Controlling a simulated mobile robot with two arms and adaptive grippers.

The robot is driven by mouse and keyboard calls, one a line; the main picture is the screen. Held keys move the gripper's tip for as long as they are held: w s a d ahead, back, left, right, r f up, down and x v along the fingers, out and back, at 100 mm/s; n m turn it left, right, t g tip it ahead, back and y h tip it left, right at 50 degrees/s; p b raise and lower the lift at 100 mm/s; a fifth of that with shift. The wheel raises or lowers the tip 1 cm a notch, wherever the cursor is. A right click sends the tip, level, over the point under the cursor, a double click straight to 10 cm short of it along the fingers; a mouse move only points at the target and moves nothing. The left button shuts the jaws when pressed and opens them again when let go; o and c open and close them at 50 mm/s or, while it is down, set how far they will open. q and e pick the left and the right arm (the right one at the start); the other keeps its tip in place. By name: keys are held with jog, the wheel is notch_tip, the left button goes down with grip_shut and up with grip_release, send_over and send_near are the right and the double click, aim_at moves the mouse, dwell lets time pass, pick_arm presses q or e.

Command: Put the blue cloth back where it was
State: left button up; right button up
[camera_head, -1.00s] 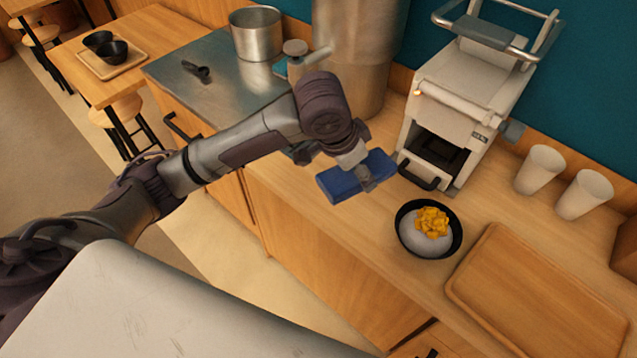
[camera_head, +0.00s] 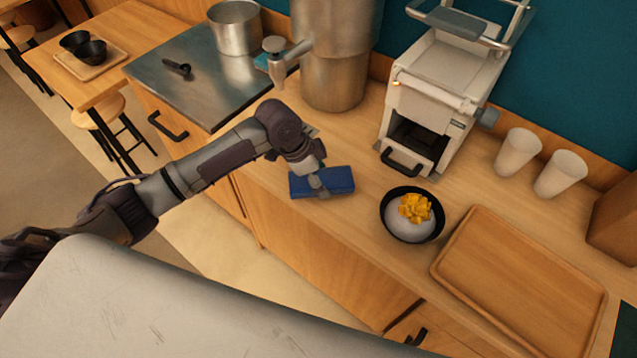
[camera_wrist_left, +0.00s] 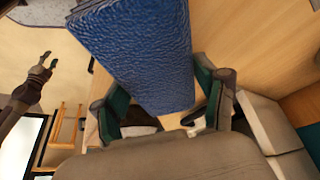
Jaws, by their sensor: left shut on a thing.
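The blue cloth (camera_head: 341,180) is a flat, folded block at the counter's front edge, left of the black bowl. My left gripper (camera_head: 318,184) is shut on it, with the fingers across its middle. I cannot tell whether the cloth touches the counter. In the left wrist view the cloth (camera_wrist_left: 140,45) fills the top middle, between the fingers of my left gripper (camera_wrist_left: 165,108). What seems to be my right gripper (camera_wrist_left: 46,64) shows small at the left of that view; its jaws are unclear. It is not in the head view.
The black bowl (camera_head: 384,222) holds white food with yellow pieces. A wooden tray (camera_head: 465,285) lies right of it. A white machine (camera_head: 430,100), a metal cylinder (camera_head: 335,60) and two cups (camera_head: 517,152) stand behind. A steel top with a pot (camera_head: 234,30) is at left.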

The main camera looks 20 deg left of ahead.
pick_arm(q)
jog(key=shift+a+f, duration=0.2)
notch_tip(320, 180, down, 3)
jog(key=shift+f+p, duration=0.15)
jog(key=shift+p, duration=0.4)
jog(key=shift+f, duration=0.25)
jog(key=shift+f, duration=0.2)
jog(key=o, duration=1.1)
